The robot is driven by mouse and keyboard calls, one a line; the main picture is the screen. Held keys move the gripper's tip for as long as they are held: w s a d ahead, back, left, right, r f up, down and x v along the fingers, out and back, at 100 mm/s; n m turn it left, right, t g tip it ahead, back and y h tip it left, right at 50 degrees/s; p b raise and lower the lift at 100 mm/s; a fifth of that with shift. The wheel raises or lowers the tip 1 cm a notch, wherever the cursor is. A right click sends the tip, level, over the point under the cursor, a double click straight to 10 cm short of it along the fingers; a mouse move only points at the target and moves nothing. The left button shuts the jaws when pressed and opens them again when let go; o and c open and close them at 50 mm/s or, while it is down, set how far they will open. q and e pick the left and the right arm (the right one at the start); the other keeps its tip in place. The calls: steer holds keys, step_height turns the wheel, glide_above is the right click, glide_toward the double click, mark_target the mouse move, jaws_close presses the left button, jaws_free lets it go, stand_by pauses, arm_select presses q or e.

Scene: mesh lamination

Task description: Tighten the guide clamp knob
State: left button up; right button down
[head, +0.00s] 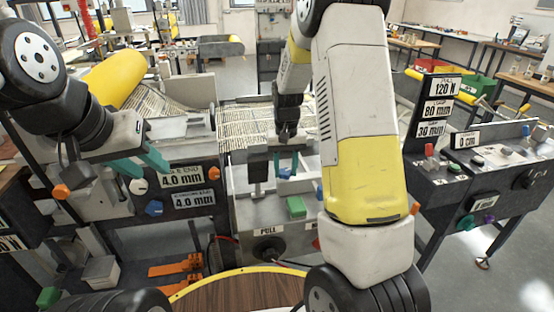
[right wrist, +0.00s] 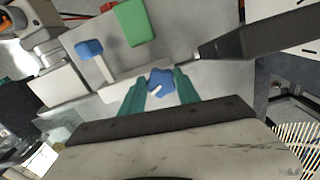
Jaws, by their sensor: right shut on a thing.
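The guide clamp knob (right wrist: 160,83) is blue and star-shaped with a white mark, and sits between the teal fingers of my right gripper (right wrist: 160,92) in the right wrist view. The gripper is shut on it. In the head view my right gripper (head: 286,165) reaches down at the middle machine, and a bit of blue knob (head: 285,174) shows between its fingers. My left gripper (head: 140,165) hangs at the left with its teal fingers apart and nothing between them, in front of the left machine.
A green block (head: 297,207) stands on the middle machine near the right gripper. Label plates (head: 194,199) and a blue knob (head: 154,208) are on the left machine. A control console (head: 470,170) stands at right. A round wooden table (head: 235,295) is in front.

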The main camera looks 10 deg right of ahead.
mark_target(285, 172)
steer(key=m, duration=0.5)
steer(key=shift+a+m, duration=0.15)
steer(key=shift+m, duration=0.25)
steer(key=shift+w, duration=0.1)
stand_by(0.3)
steer(key=c, duration=0.9)
jaws_free()
steer(key=shift+r, duration=3.9)
